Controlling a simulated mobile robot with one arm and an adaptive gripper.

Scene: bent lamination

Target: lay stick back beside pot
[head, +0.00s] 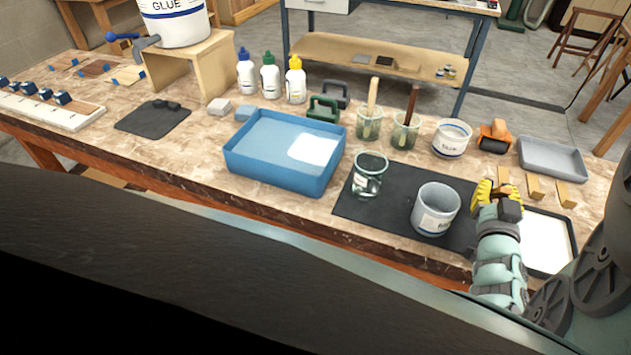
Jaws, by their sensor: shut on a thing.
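My gripper (495,192), with yellow fingers, is at the right, just right of the grey labelled pot (435,212) and above the right end of the dark mat. It is shut, and the thing between its fingers, taken to be the stick, is hidden by the fingers and wrist. The pot stands upright on the mat and looks open at the top. My gripper appears apart from the pot.
A clear glass jar (369,177) stands on the dark mat (395,220). Wooden blocks (535,187) and a grey tray (553,159) are behind and right of my gripper. A white-surfaced tray (545,243) is at right. A blue tub (283,178) stands left of the mat.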

